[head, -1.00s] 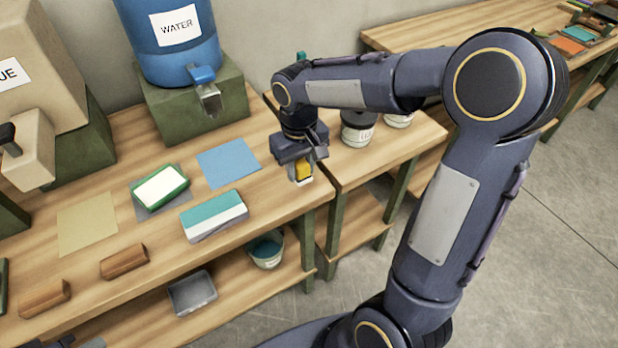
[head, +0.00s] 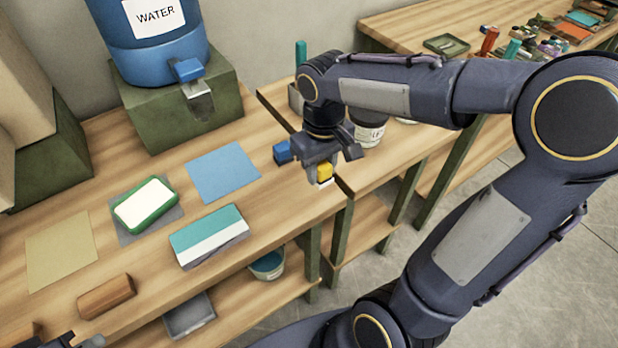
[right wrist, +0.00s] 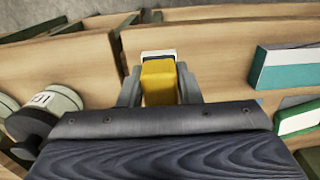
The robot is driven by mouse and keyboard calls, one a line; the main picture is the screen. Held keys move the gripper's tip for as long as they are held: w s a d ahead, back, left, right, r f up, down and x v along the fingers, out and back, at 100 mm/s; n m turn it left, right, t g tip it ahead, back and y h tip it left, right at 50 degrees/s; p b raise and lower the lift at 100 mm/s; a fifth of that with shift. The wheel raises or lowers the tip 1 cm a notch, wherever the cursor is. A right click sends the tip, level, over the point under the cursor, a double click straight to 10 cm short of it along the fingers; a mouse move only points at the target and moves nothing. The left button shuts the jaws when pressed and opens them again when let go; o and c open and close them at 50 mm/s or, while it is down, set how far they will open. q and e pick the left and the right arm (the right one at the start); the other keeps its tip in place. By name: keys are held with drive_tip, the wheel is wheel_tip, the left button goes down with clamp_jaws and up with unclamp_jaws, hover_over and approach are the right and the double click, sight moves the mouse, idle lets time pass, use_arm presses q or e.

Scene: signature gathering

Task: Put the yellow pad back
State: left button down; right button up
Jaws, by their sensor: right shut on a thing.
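The yellow pad (head: 325,172), a small yellow block with a white end, is in my right gripper (head: 322,168). In the right wrist view the pad (right wrist: 159,82) sits between the two fingers of the right gripper (right wrist: 159,88), which is shut on it. In the head view it is over the right end of the near bench (head: 290,205), by the gap to the neighbouring bench. A flat tan-yellow sheet (head: 60,250) lies on the bench at the left. Only the tip of my left gripper (head: 78,341) shows at the bottom left edge; its jaws cannot be made out.
A blue sheet (head: 222,172), a green-rimmed white pad (head: 146,205) on a grey sheet, a teal-and-white block (head: 209,237) and a brown block (head: 106,296) lie on the bench. A blue block (head: 283,151) is close beside my right gripper. A water barrel (head: 150,35) stands behind.

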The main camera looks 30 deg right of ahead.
hover_over(309, 191)
wheel_tip(309, 191, down, 5)
drive_tip(key=shift+d+f, duration=0.1)
drive_tip(key=shift+f, duration=1.45)
drive_tip(key=shift+f, duration=0.15)
drive_tip(key=o, duration=0.9)
